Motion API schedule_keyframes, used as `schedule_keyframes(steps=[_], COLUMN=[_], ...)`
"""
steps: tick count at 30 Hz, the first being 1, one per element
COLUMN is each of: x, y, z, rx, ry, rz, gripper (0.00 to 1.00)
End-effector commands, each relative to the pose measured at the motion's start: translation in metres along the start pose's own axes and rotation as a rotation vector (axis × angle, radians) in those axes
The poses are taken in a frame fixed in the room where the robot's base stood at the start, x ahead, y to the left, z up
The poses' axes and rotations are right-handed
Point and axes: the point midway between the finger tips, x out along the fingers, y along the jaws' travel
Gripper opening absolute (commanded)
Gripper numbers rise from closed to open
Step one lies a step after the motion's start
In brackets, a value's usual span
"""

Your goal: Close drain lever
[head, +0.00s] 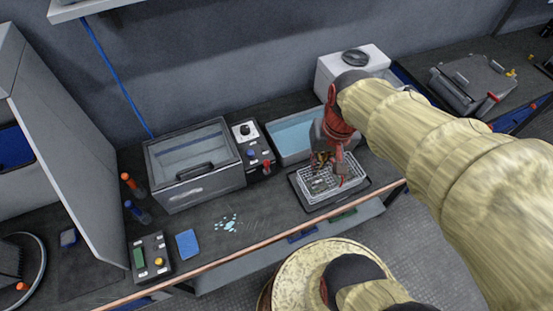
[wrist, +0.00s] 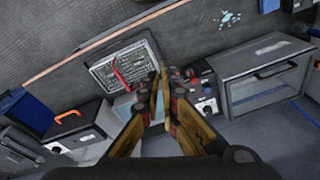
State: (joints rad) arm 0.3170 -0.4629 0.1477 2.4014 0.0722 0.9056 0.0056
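A small red lever (head: 267,166) is at the lower front of the grey control box (head: 252,150), beside the lidded metal tank (head: 195,167). It looks like the drain lever, but no label is readable and I cannot tell its position. My gripper (head: 320,160) is over the back of the wire basket, to the right of the lever and apart from it. In the wrist view, my gripper's fingertips (wrist: 160,92) are nearly together, with nothing visible between them. The control box (wrist: 206,95) is right of the fingers there.
The wire basket (head: 345,172) with a red handle (wrist: 119,72) sits on a dark tray. A blue-lined basin (head: 291,136) is behind. A white unit (head: 350,63) stands at the back.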

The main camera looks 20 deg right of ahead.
Motion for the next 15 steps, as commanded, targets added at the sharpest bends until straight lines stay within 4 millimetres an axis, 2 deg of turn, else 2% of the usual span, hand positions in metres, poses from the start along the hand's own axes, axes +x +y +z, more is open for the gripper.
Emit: schedule_keyframes(steps=[8,15], x=[0.059,0.112], y=[0.025,0.037], z=[-0.013,-0.027], rx=[0.457,1.006], ry=[-0.234,-0.444], rz=[-0.084,-0.160], gripper=[0.00,0.00])
